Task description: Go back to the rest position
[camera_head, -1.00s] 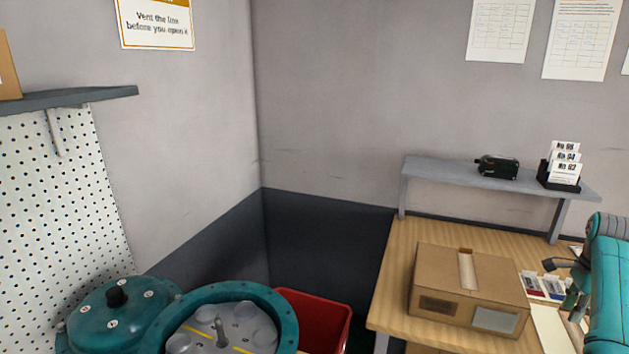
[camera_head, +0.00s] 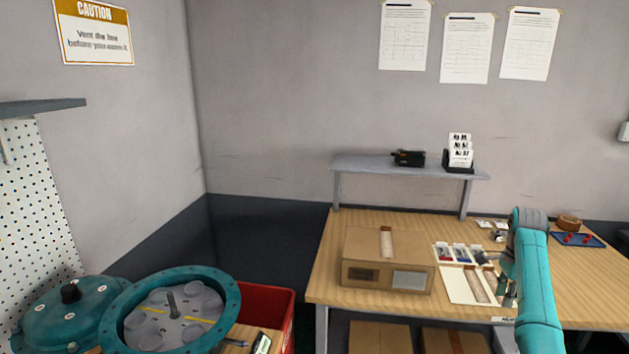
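My teal arm stretches up from the bottom right of the head view, over the wooden workbench (camera_head: 322,282). My gripper (camera_head: 490,262) is at the arm's far end, above the bench near a small tray of parts (camera_head: 458,252) and a white sheet (camera_head: 455,285). It is small and dark here, partly covered by the arm, so I cannot tell its finger opening or whether it holds anything.
A cardboard box (camera_head: 362,250) stands on the bench, left of my gripper. A grey raised shelf (camera_head: 360,165) is behind it. A blue tray (camera_head: 590,242) lies right of my arm. The open teal round housing (camera_head: 233,300) and red bin (camera_head: 265,298) are at lower left.

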